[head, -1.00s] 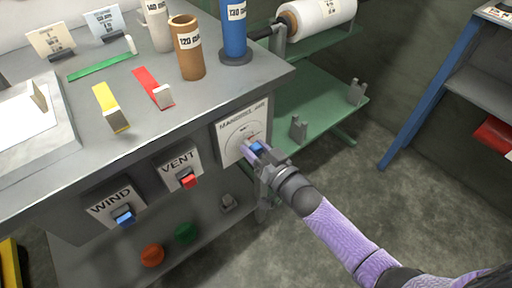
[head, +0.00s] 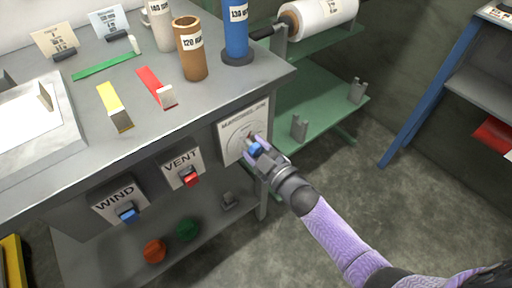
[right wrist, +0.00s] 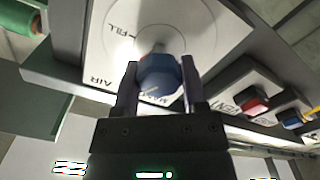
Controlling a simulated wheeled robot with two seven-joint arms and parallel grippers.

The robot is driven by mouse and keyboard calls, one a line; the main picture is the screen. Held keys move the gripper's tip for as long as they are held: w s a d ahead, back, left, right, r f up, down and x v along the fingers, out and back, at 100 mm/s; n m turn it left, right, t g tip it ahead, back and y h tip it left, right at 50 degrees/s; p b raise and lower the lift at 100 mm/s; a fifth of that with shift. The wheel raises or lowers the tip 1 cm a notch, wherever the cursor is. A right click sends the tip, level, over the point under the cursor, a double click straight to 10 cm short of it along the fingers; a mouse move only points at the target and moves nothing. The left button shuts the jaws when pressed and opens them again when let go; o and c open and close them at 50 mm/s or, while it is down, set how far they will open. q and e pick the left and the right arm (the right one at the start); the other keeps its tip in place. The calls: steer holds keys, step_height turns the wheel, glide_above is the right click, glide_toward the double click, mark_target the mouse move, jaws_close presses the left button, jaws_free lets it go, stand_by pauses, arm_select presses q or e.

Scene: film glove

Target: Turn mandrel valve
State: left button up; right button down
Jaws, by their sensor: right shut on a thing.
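The mandrel valve is a white dial plate (head: 236,130) on the front of the grey workbench, with a blue knob (head: 256,149) in front of it. In the right wrist view the blue knob (right wrist: 160,76) sits between my two fingers, and the plate (right wrist: 205,25) behind reads "FILL" and "AIR". My right gripper (head: 257,152) is shut on the knob, one finger on each side; it also shows in the right wrist view (right wrist: 158,88). Part of the dial is hidden by the gripper. My left gripper is not in view.
The VENT switch (head: 189,178) and the WIND switch (head: 128,214) are left of the valve on the bench front. Brown (head: 192,50) and blue (head: 235,30) tubes stand on the bench top. A green rack (head: 320,100) stands to the right.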

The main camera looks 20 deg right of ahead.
steer(key=n, duration=0.3)
steer(key=shift+f+n, duration=0.15)
steer(key=shift+n, duration=0.95)
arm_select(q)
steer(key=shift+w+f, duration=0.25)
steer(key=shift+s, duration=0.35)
arm_select(e)
steer(key=shift+n, duration=0.3)
steer(key=shift+c, duration=2.4)
jaws_free()
steer(key=shift+o, duration=1.3)
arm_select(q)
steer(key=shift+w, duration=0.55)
arm_select(e)
steer(key=shift+o, duration=0.4)
steer(key=shift+s, duration=0.15)
